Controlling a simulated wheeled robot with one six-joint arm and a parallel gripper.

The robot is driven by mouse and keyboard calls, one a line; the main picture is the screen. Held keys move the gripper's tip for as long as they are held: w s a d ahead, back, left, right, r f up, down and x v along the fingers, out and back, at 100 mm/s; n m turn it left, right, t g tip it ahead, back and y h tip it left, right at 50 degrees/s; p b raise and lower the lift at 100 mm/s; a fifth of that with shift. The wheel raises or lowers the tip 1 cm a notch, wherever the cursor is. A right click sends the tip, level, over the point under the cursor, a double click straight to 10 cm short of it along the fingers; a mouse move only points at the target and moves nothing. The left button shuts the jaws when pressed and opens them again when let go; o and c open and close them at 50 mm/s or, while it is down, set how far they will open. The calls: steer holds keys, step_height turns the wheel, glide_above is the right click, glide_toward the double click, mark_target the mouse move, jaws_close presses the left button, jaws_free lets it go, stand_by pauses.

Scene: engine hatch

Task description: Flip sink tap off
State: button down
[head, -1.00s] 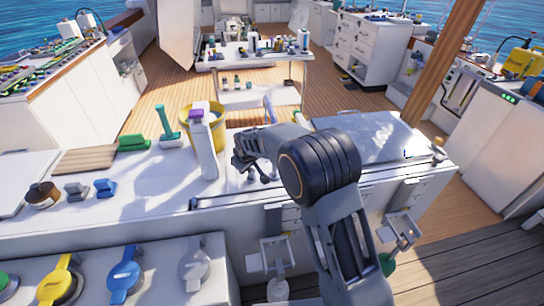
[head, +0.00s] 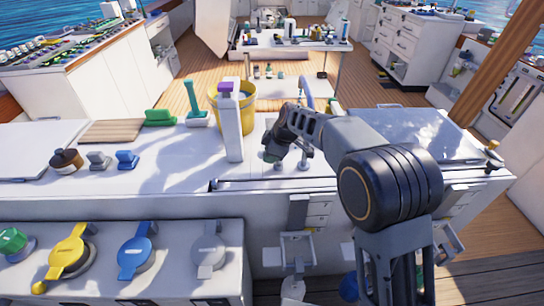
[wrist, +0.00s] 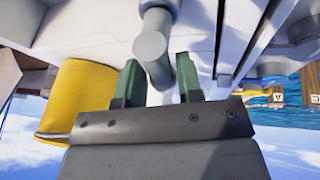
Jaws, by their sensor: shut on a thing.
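The sink tap's pale grey cylindrical part (wrist: 151,46) runs between my gripper's green fingers in the wrist view. My gripper (wrist: 158,72) is shut on this part, one finger on each side. In the head view my gripper (head: 274,156) is low over the counter at the sink, right of a white bottle. A curved blue-grey spout (head: 307,92) rises behind my arm. My wrist and forearm hide much of the tap and sink there.
The white bottle with a purple cap (head: 231,125) stands close left of my gripper. A yellow bucket (head: 246,97) is behind it. A pale lid (head: 408,133) covers the right side.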

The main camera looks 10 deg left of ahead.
steer(key=shift+s+n, duration=0.1)
steer(key=shift+n, duration=0.2)
stand_by(0.4)
steer(key=c, duration=0.8)
jaws_free()
steer(key=p+v, duration=0.1)
steer(key=v, duration=1.2)
steer(key=shift+d+r, duration=0.15)
steer(key=shift+r, duration=0.2)
